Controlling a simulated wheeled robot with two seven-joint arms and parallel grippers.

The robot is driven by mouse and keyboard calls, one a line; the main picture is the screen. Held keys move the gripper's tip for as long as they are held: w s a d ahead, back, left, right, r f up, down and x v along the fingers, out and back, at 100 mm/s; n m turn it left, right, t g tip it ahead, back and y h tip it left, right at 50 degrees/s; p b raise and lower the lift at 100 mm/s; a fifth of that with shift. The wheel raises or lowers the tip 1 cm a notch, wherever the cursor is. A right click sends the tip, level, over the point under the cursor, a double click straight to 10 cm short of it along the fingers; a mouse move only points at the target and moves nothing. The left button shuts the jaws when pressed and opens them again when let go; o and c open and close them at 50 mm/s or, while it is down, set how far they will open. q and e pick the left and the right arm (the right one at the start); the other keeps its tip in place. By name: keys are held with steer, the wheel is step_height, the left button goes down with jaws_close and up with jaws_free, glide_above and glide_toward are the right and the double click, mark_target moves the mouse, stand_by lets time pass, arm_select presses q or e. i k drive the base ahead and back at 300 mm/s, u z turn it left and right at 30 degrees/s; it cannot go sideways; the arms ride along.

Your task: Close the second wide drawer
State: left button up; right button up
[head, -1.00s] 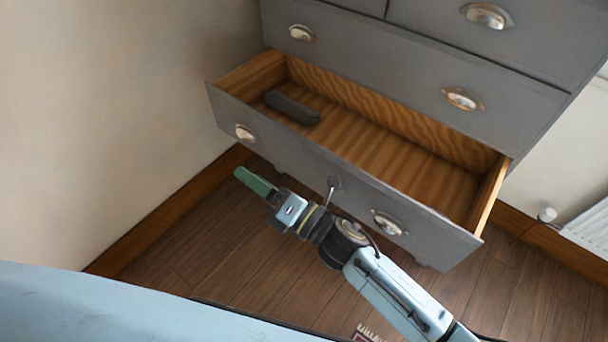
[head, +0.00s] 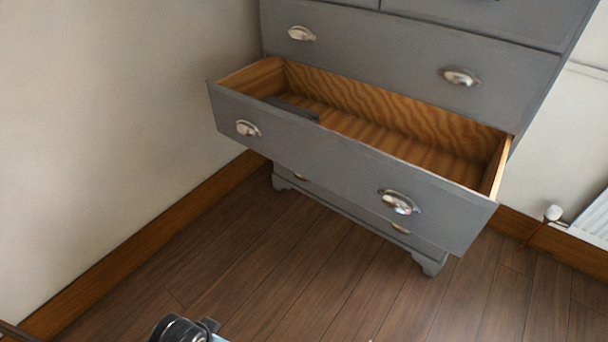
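The open wide drawer (head: 330,158) sticks out of a grey chest of drawers (head: 400,55). Its grey front carries two silver cup handles, a left one (head: 247,128) and a right one (head: 399,202). A dark grey item (head: 290,107) lies inside at the left, partly hidden by the drawer front. A part of my arm shows at the bottom edge, well below and apart from the drawer. Neither gripper's fingers are in view.
Another wide drawer above is shut, and a lower one below is shut. A wall with a wooden skirting board (head: 140,235) stands at the left. A white radiator (head: 592,222) is at the right. The wooden floor (head: 290,270) before the chest is clear.

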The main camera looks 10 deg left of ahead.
mark_target(367, 139)
steer(key=u, duration=0.7)
steer(key=i, duration=0.75)
steer(key=z, duration=0.45)
